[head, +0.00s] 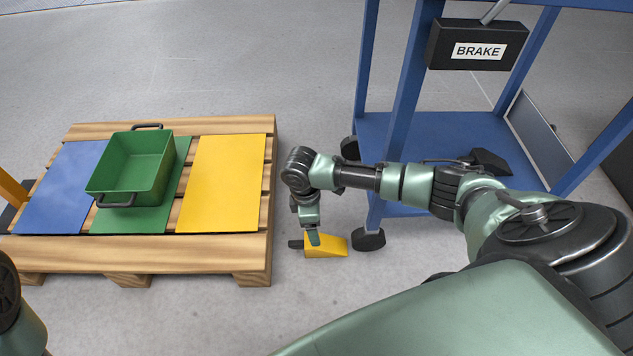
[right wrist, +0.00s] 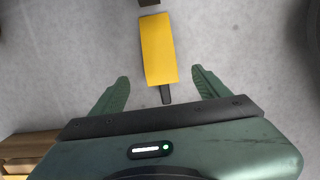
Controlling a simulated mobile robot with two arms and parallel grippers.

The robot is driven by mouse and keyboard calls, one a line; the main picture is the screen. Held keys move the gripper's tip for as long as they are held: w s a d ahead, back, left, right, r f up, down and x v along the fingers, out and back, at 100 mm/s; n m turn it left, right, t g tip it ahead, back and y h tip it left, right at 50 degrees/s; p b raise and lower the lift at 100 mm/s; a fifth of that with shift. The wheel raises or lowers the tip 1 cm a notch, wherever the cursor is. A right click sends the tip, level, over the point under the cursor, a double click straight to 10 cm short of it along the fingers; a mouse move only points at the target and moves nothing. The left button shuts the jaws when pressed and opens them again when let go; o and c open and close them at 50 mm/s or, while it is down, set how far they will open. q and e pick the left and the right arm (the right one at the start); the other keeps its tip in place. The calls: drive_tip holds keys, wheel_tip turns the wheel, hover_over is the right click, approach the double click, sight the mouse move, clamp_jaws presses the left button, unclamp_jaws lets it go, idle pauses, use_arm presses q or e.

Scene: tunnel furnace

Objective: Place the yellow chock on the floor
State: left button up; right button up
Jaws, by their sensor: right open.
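The yellow chock (head: 327,248) lies on the floor between the pallet and the blue cart's near wheel. Its black handle (head: 295,244) points left toward the pallet. My right gripper (head: 313,237) is directly above the handle end, pointing down. In the right wrist view the chock (right wrist: 158,50) lies ahead of the open right gripper (right wrist: 160,88). Its handle (right wrist: 165,95) sits between the two fingers in the picture, with a gap on each side. Nothing is held by this gripper. My left gripper is out of view.
The cart's black wheel (head: 368,240) stands just right of the chock, apart from it. The blue cart (head: 440,125) has a BRAKE box (head: 477,46). A wooden pallet (head: 150,255) at left bears blue, green and yellow panels and a green bin (head: 160,188). Floor in front is clear.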

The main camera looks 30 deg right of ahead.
drive_tip(key=shift+r, duration=0.55)
drive_tip(key=shift+w+a, duration=0.1)
